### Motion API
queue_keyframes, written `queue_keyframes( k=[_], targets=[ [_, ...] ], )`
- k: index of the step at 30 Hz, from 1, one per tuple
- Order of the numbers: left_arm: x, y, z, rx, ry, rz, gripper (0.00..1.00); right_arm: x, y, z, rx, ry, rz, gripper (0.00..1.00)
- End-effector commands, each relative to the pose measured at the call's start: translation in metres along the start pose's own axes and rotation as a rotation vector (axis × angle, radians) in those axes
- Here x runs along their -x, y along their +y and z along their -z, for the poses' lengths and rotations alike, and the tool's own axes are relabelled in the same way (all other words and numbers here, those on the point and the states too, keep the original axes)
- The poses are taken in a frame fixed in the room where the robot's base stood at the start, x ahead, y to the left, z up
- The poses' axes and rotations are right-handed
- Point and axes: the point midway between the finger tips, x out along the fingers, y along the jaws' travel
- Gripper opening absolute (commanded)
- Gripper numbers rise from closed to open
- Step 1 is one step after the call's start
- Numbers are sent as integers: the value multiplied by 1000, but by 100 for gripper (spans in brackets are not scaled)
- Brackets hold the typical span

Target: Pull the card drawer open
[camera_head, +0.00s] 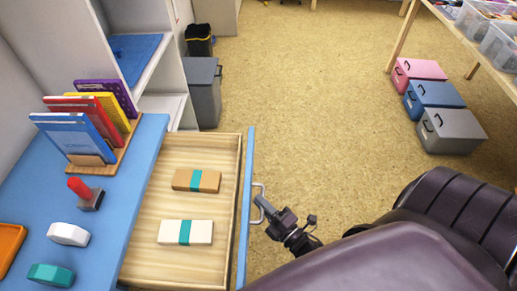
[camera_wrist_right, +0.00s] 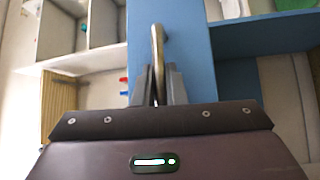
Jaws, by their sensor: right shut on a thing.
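The card drawer (camera_head: 187,207) stands open in the head view, pulled out from under the blue desk top. It has a light wood inside and a blue front (camera_head: 245,210) with a metal handle (camera_head: 260,191). Two card stacks with teal bands lie in it, one brown (camera_head: 196,180) and one white (camera_head: 185,232). My right gripper (camera_head: 264,203) is at the handle on the outer side of the front. In the right wrist view the gripper (camera_wrist_right: 157,88) is shut on the handle (camera_wrist_right: 158,55), in front of the blue panel. My left gripper is not in view.
The floor right of the drawer is open, with several boxes (camera_head: 436,100) farther off.

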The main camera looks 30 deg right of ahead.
Motion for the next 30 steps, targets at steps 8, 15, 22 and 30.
queue_keyframes(
  k=[8, 15, 22, 30],
  targets=[
    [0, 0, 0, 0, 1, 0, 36, 0, -1, -1, 2, -3, 2, 20],
    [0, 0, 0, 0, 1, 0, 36, 0, 0, 0, 1, -1, 1, 32],
    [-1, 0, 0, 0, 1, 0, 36, 7, -1, 0, 0, -1, 2, 32],
    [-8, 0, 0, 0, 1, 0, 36, 52, -3, 0, 0, -2, 5, 32]
  ],
)
